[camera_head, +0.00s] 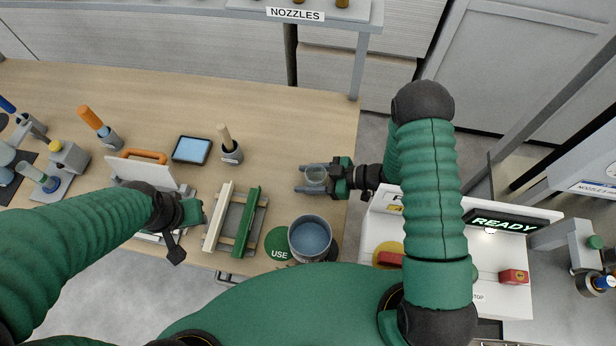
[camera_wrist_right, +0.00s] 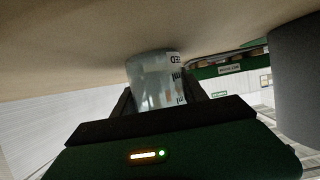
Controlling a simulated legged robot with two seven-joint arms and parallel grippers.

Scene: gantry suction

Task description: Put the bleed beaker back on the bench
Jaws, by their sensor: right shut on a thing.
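The bleed beaker (camera_head: 316,175) is a small clear beaker over the right part of the wooden bench (camera_head: 290,120). My right gripper (camera_head: 305,179) is shut on it, with one finger on either side. In the right wrist view the beaker (camera_wrist_right: 155,78) shows part of a printed label, and one end of it meets or almost meets the bench surface (camera_wrist_right: 90,45). I cannot tell whether it touches. My left gripper (camera_head: 192,212) is at the left, by a white-and-orange device, and its jaws are not clear.
A grey pot with blue contents (camera_head: 310,240) and a green USE disc (camera_head: 278,243) are in front of the beaker. A green-and-cream rail fixture (camera_head: 236,222), a tablet (camera_head: 192,149) and a handled tool in a cup (camera_head: 230,150) are to the left. Bench behind the beaker is clear.

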